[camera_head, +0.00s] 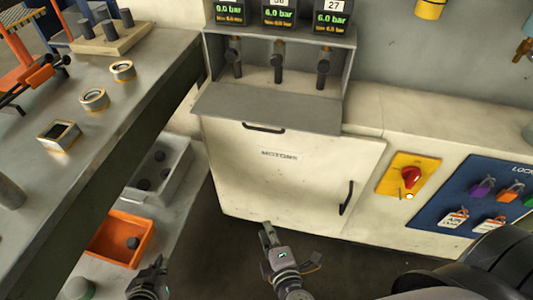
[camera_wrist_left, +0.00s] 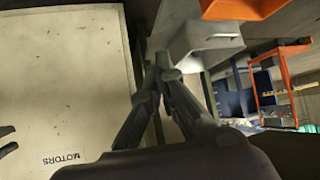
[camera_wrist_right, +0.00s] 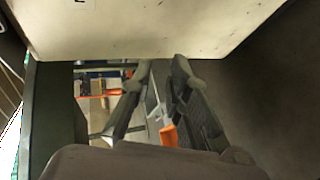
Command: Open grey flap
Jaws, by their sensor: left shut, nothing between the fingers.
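The grey flap (camera_head: 265,108) lies folded out in front of the grey valve box, whose front is uncovered. A black bar handle (camera_head: 263,127) shows just below its front edge. My left gripper (camera_head: 155,268) is low at the left, well apart from the flap; its fingertips meet in the left wrist view (camera_wrist_left: 160,66), with nothing between them. My right gripper (camera_head: 267,230) is below the white MOTORS door, apart from the flap. In the right wrist view its fingertips (camera_wrist_right: 163,66) stand a little apart, with nothing held.
The white MOTORS door (camera_head: 290,180) is below the flap. Three dark valves (camera_head: 278,65) stand in the box under gauges. A metal bench (camera_head: 110,120) runs along the left, with an orange bin (camera_head: 120,238) beneath. A red switch (camera_head: 410,177) is at right.

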